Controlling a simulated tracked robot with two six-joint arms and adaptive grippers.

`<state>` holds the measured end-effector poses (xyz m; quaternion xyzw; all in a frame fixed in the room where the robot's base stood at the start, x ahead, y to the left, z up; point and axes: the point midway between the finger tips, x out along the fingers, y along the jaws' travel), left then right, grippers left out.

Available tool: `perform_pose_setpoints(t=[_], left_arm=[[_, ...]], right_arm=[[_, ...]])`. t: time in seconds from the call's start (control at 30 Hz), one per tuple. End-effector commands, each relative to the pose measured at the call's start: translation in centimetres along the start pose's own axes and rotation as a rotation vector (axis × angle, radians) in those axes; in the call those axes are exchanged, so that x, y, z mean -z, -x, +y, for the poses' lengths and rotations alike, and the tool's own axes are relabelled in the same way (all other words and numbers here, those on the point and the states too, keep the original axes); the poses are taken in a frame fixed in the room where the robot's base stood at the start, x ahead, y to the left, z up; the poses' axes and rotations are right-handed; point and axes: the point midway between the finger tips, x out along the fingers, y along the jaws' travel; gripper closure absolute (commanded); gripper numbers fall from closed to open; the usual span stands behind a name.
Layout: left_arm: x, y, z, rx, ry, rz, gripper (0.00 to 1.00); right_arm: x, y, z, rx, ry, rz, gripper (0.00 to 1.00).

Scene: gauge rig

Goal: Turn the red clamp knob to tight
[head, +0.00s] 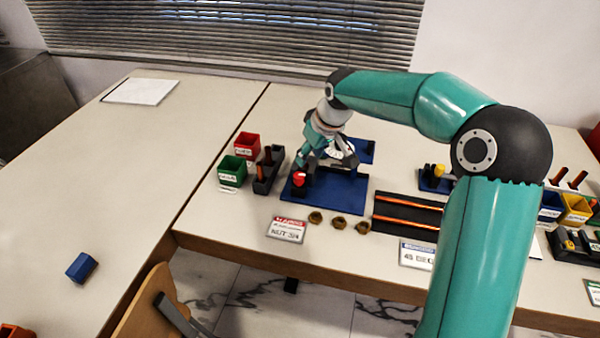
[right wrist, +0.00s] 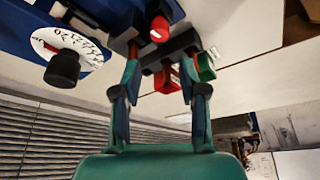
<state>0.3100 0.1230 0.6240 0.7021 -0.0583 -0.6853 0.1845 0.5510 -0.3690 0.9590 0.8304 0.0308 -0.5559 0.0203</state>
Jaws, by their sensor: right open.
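The red clamp knob (head: 299,178) sits on a dark post at the left front of the blue base plate (head: 335,198). It also shows in the right wrist view (right wrist: 159,29), with a white mark on its face. My right gripper (head: 307,164) is just above and behind the knob. In the right wrist view its open fingers (right wrist: 157,52) are spread, and the knob appears between and just beyond the tips. I cannot tell whether they touch it. A white dial (right wrist: 88,46) with a black knob (right wrist: 62,69) is beside it. My left gripper is not in view.
A red bin (head: 246,145), a green bin (head: 232,170) and a dark holder (head: 267,172) stand left of the plate. Brass nuts (head: 338,222) and a sign card (head: 287,230) lie in front. The left table is mostly clear, with a blue block (head: 81,267).

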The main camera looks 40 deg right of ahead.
Motion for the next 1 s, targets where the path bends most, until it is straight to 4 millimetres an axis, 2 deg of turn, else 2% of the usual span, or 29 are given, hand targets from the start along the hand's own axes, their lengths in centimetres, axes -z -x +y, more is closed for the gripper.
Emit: perform_pose_setpoints(t=[0.1,0.3,0.5,0.7,0.97,1.0], left_arm=[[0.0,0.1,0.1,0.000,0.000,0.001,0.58],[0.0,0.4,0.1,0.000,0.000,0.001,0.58],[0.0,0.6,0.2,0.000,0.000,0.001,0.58],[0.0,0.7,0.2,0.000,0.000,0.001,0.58],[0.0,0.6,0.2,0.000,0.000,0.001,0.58],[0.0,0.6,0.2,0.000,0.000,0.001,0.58]], right_arm=[[-0.2,-2.8,0.0,0.001,-0.001,-0.006,0.58],[-0.2,-6.9,0.1,0.000,-0.004,-0.004,0.58],[-0.1,-9.8,0.2,-0.001,-0.003,-0.002,0.58],[-0.1,-10.9,0.2,-0.002,-0.004,0.001,0.58],[-0.1,-10.9,0.2,-0.002,-0.004,0.001,0.58],[-0.1,-10.9,0.2,-0.002,-0.004,0.001,0.63]])
